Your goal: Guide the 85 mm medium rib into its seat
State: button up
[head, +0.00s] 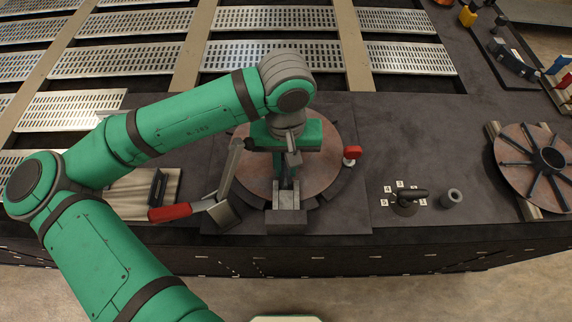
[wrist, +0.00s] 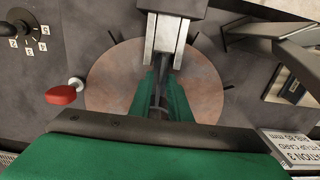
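My gripper (wrist: 161,100) is over the round brown plate (wrist: 112,82), its two green fingers on either side of a dark narrow bar, which looks like the medium rib (wrist: 160,88). The fingers appear shut on it. The rib's far end points toward a pale metal block with a slot (wrist: 165,38), which also shows in the head view (head: 286,196). Whether the rib's end is inside the slot or only in front of it, I cannot tell. In the head view my wrist hides most of the rib and the plate's centre.
Further right are a numbered dial (head: 405,206), a grey cylinder (head: 451,198) and a ribbed reel (head: 518,171). A dark piece (head: 157,187) lies on a pale board at left.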

jog(key=shift+r, duration=0.8)
jog(key=o, duration=0.6)
jog(key=shift+c, duration=0.2)
jog(key=shift+o, duration=0.5)
jog(key=o, duration=1.5)
jog(key=shift+c, duration=0.2)
